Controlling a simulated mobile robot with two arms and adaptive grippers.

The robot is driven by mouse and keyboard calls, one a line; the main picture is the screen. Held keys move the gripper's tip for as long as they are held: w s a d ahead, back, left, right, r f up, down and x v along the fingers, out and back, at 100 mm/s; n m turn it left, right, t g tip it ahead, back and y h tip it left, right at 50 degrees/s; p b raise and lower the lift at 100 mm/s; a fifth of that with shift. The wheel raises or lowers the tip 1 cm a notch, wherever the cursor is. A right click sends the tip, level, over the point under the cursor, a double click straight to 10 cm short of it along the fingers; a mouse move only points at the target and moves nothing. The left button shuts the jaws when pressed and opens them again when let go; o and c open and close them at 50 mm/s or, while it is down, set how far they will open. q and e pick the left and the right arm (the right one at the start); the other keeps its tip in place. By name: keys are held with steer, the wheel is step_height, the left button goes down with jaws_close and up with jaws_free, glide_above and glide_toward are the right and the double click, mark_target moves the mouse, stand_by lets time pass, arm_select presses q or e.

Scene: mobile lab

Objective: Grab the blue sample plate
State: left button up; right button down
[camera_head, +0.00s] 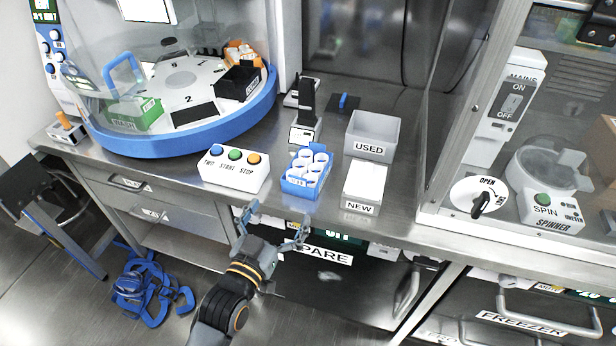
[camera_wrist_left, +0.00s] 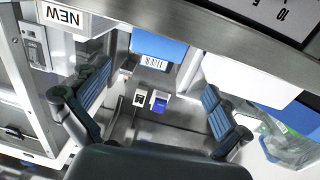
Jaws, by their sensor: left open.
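My left gripper (camera_head: 275,226) is open and empty, in front of the bench edge, below and apart from the holder. Its spread fingers also show in the wrist view (camera_wrist_left: 153,100). My right gripper is out of view.
A button box (camera_head: 234,170) stands left of the holder, a white NEW box (camera_head: 361,188) right, and a grey USED bin (camera_head: 372,136) behind that. A round blue-rimmed machine (camera_head: 215,133) fills the left. A glass-fronted spinner cabinet stands right. Blue straps (camera_head: 142,290) lie on the floor.

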mark_target(305, 171)
arm_select(q)
steer(key=x, duration=0.7)
steer(key=shift+d+r+x, duration=0.1)
steer(key=shift+r+x, duration=0.05)
steer(key=shift+x, duration=1.25)
steer(key=shift+d+r+x, duration=0.1)
steer(key=shift+r+x, duration=0.1)
steer(key=shift+x, duration=1.2)
steer(key=shift+s, duration=0.15)
steer(key=shift+c, duration=0.2)
steer(key=c, duration=1.1)
